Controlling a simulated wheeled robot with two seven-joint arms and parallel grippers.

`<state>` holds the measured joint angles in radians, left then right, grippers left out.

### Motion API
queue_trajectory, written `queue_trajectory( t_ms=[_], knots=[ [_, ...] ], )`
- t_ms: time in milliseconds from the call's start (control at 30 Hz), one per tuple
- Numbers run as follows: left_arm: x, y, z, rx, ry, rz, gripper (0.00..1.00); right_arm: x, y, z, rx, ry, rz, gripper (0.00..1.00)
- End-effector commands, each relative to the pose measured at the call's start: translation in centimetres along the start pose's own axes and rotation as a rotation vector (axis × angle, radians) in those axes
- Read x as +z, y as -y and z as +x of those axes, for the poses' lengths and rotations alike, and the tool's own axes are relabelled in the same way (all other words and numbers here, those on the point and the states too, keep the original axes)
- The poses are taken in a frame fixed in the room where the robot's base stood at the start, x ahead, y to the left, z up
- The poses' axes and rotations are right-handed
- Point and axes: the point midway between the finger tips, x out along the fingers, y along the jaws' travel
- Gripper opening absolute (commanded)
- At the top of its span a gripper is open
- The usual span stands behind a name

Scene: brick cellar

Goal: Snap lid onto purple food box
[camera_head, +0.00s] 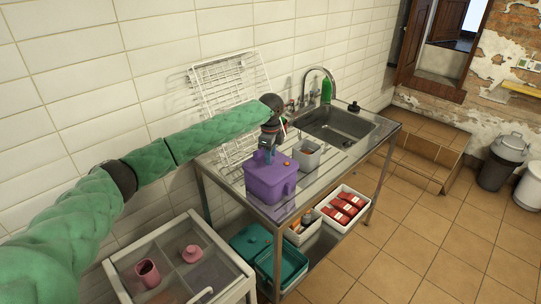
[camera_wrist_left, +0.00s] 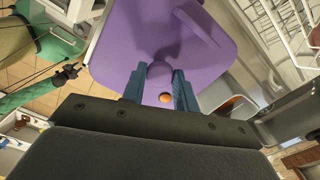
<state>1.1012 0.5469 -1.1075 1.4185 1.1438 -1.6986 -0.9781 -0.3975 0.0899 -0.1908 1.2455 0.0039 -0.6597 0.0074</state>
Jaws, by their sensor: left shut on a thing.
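The purple food box (camera_head: 270,185) stands upright on the metal sink counter. A purple lid (camera_head: 262,160) lies over its top; I cannot tell whether its edge is fully seated. The lid also fills the upper middle of the left wrist view (camera_wrist_left: 135,35). My left gripper (camera_head: 268,155) reaches down from above onto the lid. Its blue fingers (camera_wrist_left: 160,85) are shut on a raised purple part of the lid, with a small orange spot beside it. The fingers hide part of the lid.
A grey container (camera_head: 308,160) stands close to the box's right. Behind are a white wire rack (camera_head: 225,90), a tap (camera_head: 318,75) and a sink (camera_head: 345,122). Teal crates (camera_head: 290,265) and white bins sit on the lower shelf. A tray table (camera_head: 170,235) stands front left.

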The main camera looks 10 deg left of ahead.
Motion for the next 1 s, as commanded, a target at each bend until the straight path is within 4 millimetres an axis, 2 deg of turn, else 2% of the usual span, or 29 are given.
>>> queue_trajectory(
  t_ms=[500, 1000],
  knots=[
    [0.01, 0.00, -0.06, 0.000, 0.000, 0.000, 0.07, -0.15, -0.01, -0.85, 0.000, 0.000, 0.000, 0.36],
    [0.01, 0.01, 0.01, 0.000, 0.000, 0.000, 0.07, -0.16, 0.00, -0.86, 0.000, 0.000, 0.000, 0.36]
  ],
)
